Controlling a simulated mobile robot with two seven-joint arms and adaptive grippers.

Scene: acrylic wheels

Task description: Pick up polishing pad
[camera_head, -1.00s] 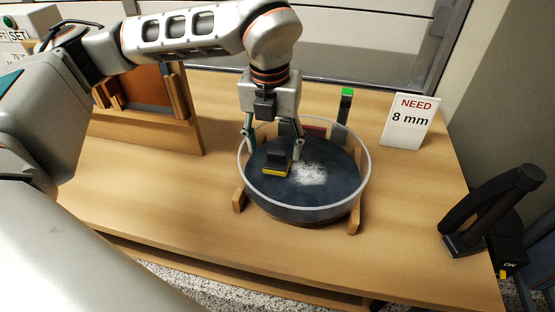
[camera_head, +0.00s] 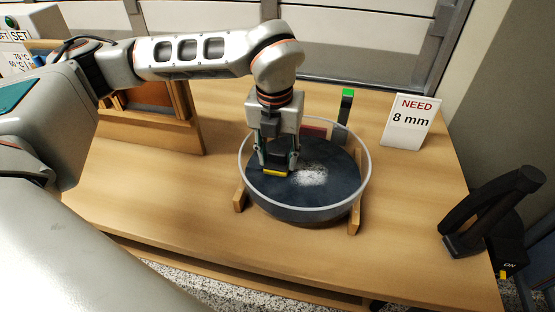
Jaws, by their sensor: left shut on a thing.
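The polishing pad (camera_head: 275,172) is a small block with a dark top and a yellow lower edge. It is on the left half of the dark round disc (camera_head: 325,185), which has a pale raised rim. My left gripper (camera_head: 276,163) points down over the disc with a finger on each side of the pad and is shut on it. The fingers hide most of the pad's top. I cannot tell whether the pad touches the disc. A white powdery patch (camera_head: 312,175) lies on the disc just right of the pad. My right gripper is not in view.
The disc rests on wooden supports (camera_head: 355,217) on the wooden table (camera_head: 150,205). A white "NEED 8 mm" sign (camera_head: 411,121) and a green-topped post (camera_head: 346,105) stand behind. A black angled device (camera_head: 490,212) is at right. A wooden rack (camera_head: 150,125) stands at back left.

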